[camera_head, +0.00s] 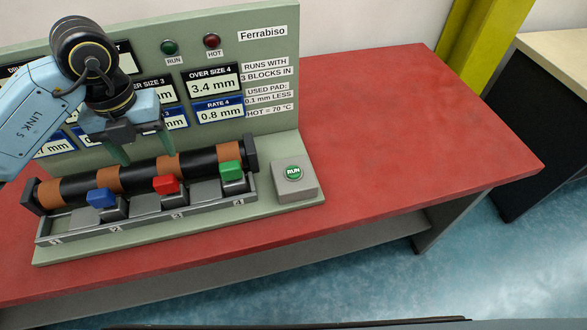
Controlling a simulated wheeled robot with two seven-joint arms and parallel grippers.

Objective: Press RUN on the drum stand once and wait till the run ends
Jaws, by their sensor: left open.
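The drum stand (283,125) is a pale green panel and base on a red table. A dark roller drum (142,178) with brown bands lies across it. The green RUN button (293,173) sits on a grey box at the stand's right end. A blue block (101,198), a red block (166,185) and a green block (231,170) sit in the tray row below the drum. My left gripper (143,157) is open, fingers down, just above and behind the drum; I cannot tell if it touches. My right gripper is not in view.
The panel has a green RUN lamp (169,47), a red HOT lamp (212,41) and displays, one reading 3.4 mm. Several displays are hidden behind my left arm. The red table (400,130) is clear to the right. A yellow post (484,40) and another table (562,58) stand beyond.

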